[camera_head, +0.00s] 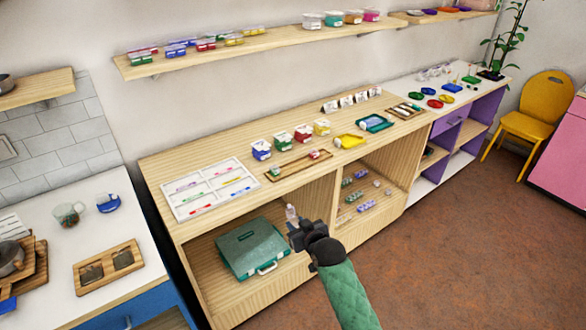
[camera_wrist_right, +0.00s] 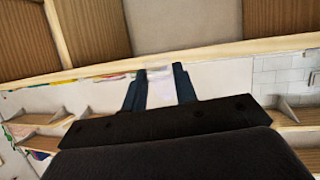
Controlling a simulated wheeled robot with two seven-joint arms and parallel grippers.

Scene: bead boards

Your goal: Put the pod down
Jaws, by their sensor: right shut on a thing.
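The pod (camera_head: 291,212) is small, pale and translucent, and sticks up from the tips of my right gripper (camera_head: 296,227). In the right wrist view the pod (camera_wrist_right: 161,88) sits between the two dark fingers of the right gripper (camera_wrist_right: 160,86), which are shut on it. The gripper is in front of the wooden shelf unit (camera_head: 215,229), below its top edge in the picture. The pod is clear of any surface as far as I can see. My left gripper is in neither view.
A green case (camera_head: 250,247) lies in the open bay below. Bare wood shows along the top's front edge.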

